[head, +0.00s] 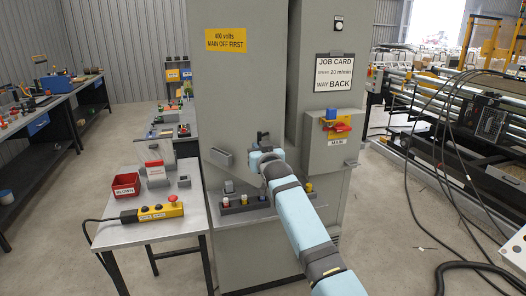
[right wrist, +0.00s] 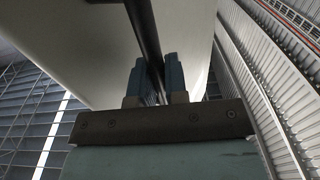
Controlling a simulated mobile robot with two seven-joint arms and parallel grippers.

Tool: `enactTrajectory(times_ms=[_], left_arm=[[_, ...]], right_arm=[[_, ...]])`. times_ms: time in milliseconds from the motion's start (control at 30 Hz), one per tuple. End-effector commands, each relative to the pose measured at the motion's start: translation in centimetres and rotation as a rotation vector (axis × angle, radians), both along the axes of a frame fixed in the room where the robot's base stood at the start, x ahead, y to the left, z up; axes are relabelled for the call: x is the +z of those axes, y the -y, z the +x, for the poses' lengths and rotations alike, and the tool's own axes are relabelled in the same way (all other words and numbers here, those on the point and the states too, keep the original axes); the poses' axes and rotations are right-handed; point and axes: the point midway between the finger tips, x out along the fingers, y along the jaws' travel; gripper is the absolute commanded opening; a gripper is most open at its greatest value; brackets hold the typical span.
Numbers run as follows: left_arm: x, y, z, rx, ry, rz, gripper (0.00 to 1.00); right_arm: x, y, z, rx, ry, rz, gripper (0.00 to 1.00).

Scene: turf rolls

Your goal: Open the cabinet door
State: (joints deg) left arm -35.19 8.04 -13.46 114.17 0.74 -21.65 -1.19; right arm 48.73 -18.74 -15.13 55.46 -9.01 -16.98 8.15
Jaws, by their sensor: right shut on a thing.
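The tall grey cabinet door (head: 226,105) carries a yellow sign (head: 226,40) reading "400 volts MAIN OFF FIRST". My right gripper (head: 262,141) is at the dark handle on this panel's right part. In the right wrist view, the fingers of my right gripper (right wrist: 155,78) are shut on a dark bar, the handle (right wrist: 145,32), with the pale panel behind it. My forearm and the gripper hide most of the handle in the head view. I cannot tell whether the door stands ajar. My left gripper is not in view.
A red switch on yellow, labelled MAIN (head: 336,125), is on the grey cabinet to the right, below a job card (head: 334,72). A ledge with small parts (head: 240,207) sits below the gripper. A side table (head: 170,228) stands left, and cables hang right.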

Motion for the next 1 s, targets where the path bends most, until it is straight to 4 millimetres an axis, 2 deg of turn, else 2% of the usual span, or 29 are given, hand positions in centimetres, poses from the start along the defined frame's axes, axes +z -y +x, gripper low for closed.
enactTrajectory(times_ms=[467, 500, 567, 600, 867, 1000], left_arm=[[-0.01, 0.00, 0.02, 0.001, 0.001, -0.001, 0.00], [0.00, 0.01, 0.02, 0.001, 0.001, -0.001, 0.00], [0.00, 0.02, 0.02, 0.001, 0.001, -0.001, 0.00], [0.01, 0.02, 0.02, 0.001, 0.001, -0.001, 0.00], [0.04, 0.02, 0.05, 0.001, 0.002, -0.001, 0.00], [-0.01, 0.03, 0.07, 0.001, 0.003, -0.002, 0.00]], right_arm=[[0.11, -0.21, -0.02, 0.001, 0.002, 0.002, 0.00], [0.10, -0.21, -0.02, 0.001, 0.002, 0.002, 0.23], [0.09, -0.20, -0.01, 0.001, 0.001, 0.001, 0.37], [0.08, -0.19, -0.01, 0.001, 0.001, 0.001, 0.39], [0.00, -0.12, -0.06, 0.000, 0.000, 0.000, 0.39], [-0.15, 0.20, -0.74, -0.001, 0.000, 0.001, 0.39]])
